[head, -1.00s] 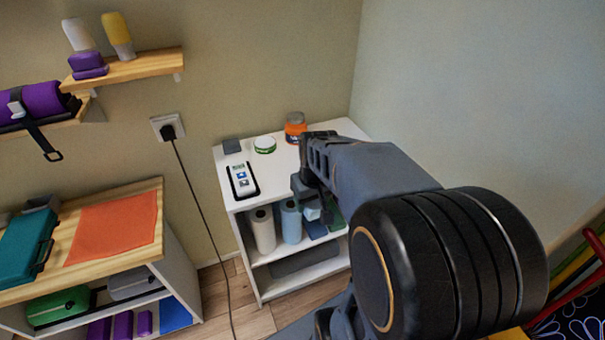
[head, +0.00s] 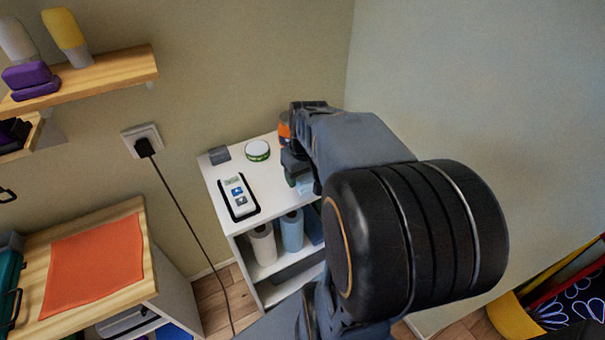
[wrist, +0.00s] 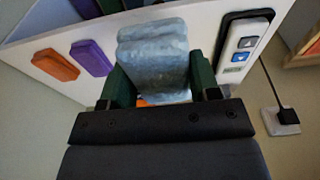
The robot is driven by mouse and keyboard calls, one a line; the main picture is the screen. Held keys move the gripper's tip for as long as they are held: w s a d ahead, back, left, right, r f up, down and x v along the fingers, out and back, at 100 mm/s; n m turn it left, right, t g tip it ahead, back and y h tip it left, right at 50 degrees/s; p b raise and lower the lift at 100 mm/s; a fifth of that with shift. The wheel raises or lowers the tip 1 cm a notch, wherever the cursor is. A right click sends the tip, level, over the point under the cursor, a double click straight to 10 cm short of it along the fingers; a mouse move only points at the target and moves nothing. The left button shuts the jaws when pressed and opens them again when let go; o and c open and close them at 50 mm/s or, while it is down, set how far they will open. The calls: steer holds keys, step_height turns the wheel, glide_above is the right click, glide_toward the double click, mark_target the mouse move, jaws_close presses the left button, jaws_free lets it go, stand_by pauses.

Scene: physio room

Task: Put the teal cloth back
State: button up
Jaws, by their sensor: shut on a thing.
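A folded pale teal-blue cloth (wrist: 155,60) is between the two green fingers of my gripper (wrist: 160,80) in the wrist view. My gripper is shut on it. In the head view, my gripper (head: 299,178) is over the right part of the white cabinet's top (head: 212,178), and a pale bit of the cloth (head: 306,187) shows below it. Whether the cloth touches the top cannot be told. My arm hides much of the top's right side.
A remote in a black tray (head: 238,198), a green-rimmed white tub (head: 257,150), a small grey block (head: 219,154) and a partly hidden orange jar (head: 284,131) stand on the top. Orange (wrist: 55,65) and purple (wrist: 92,57) blocks show in the wrist view. Rolls (head: 292,230) stand below.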

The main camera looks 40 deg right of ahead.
steer(key=w+d+f, duration=0.6)
steer(key=f, duration=0.1)
steer(key=shift+w+d+p, duration=0.2)
steer(key=shift+w+p, duration=0.1)
steer(key=shift+w, duration=0.05)
steer(key=shift+w+d+f, duration=0.35)
steer(key=shift+w+f, duration=0.05)
steer(key=shift+f, duration=1.85)
steer(key=shift+f, duration=0.2)
steer(key=o, duration=1)
steer(key=shift+c, duration=0.2)
